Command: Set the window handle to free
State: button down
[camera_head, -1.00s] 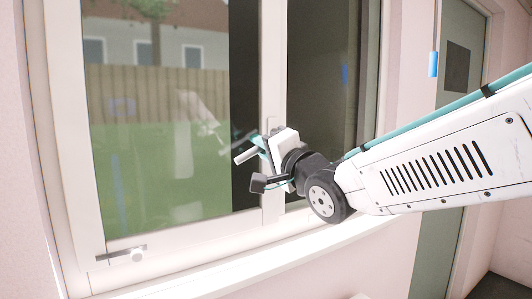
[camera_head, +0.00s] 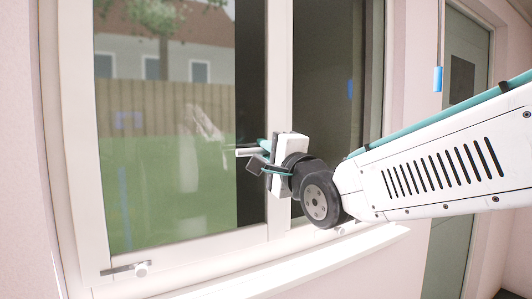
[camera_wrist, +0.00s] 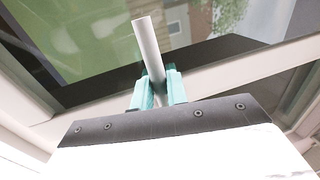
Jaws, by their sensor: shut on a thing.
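The window handle is a pale round bar (camera_head: 246,152) on the middle upright of the white window frame. In the head view its free end points left, about level. My gripper (camera_head: 263,156) is at the middle upright, with its teal fingers closed around the bar. In the wrist view the bar (camera_wrist: 149,45) runs up and away between the two teal fingertips (camera_wrist: 158,88), which press on it from both sides. The handle's base is hidden by the fingers and gripper body.
A metal window stay with a white knob (camera_head: 142,268) sits at the lower left of the frame. A white sill (camera_head: 270,278) runs below. A blue-ended hanging rod (camera_head: 438,79) and a grey-green door (camera_head: 462,150) are at the right.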

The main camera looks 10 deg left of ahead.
jog(key=shift+d, duration=0.1)
jog(key=c, duration=1.5)
grip_release()
jog(key=shift+w, duration=0.1)
jog(key=shift+o, duration=0.2)
jog(key=shift+s+d, duration=0.1)
jog(key=shift+s, duration=0.15)
jog(key=v, duration=0.7)
jog(key=shift+d, duration=0.2)
